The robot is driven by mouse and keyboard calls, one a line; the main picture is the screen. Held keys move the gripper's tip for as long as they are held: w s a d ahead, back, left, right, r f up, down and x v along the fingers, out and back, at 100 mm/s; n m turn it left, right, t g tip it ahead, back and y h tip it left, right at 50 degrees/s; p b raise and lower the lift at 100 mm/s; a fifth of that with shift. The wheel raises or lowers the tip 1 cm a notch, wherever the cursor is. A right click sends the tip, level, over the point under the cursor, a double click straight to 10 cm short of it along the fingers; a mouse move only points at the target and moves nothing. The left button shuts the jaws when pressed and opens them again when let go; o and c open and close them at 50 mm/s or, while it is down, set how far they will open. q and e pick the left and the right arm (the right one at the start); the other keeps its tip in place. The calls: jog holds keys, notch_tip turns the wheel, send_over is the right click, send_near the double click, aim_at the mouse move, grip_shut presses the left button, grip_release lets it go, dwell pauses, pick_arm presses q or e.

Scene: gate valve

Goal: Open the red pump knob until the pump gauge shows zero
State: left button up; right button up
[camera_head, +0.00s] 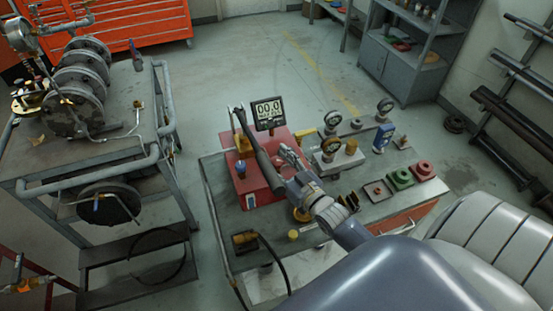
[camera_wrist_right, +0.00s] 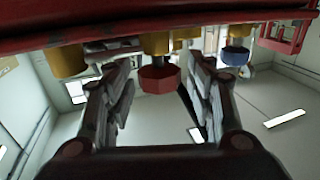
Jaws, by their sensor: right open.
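The red pump (camera_head: 258,178) stands on the workbench in the middle of the head view. Its dark digital gauge (camera_head: 268,112) faces me and appears to read 00.0. My right gripper (camera_head: 289,154) is open at the right side of the pump. In the right wrist view, a red faceted knob (camera_wrist_right: 160,80) on a brass-coloured stem shows between the two parted fingers of my right gripper (camera_wrist_right: 161,76). Gaps are visible on both sides of the knob. In the head view the knob is hidden or too small to tell. My left gripper is not in view.
A pipe-railed cart (camera_head: 90,165) stands at left. A grey shelf (camera_head: 400,60) is behind. A black lever (camera_head: 257,150) rises over the pump.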

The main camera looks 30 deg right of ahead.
jog(key=c, duration=1.1)
jog(key=n+y+b, duration=0.1)
jog(key=y, duration=0.1)
jog(key=n+y+b, duration=0.2)
jog(key=shift+d+f+g, duration=0.1)
jog(key=shift+f+g, duration=0.1)
jog(key=shift+g, duration=0.2)
jog(key=n+g+y+b, duration=0.2)
jog(key=y+b, duration=0.1)
jog(key=b, duration=0.1)
jog(key=n+g+y+b, duration=0.1)
jog(key=n+y+b, duration=0.2)
jog(key=y+b, duration=0.1)
jog(key=shift+g+b, duration=0.3)
jog(key=shift+g, duration=0.1)
jog(key=shift+r+n+g+y+b, duration=0.15)
jog(key=shift+n+g+y+b, duration=0.35)
jog(key=shift+g+y+b, duration=0.35)
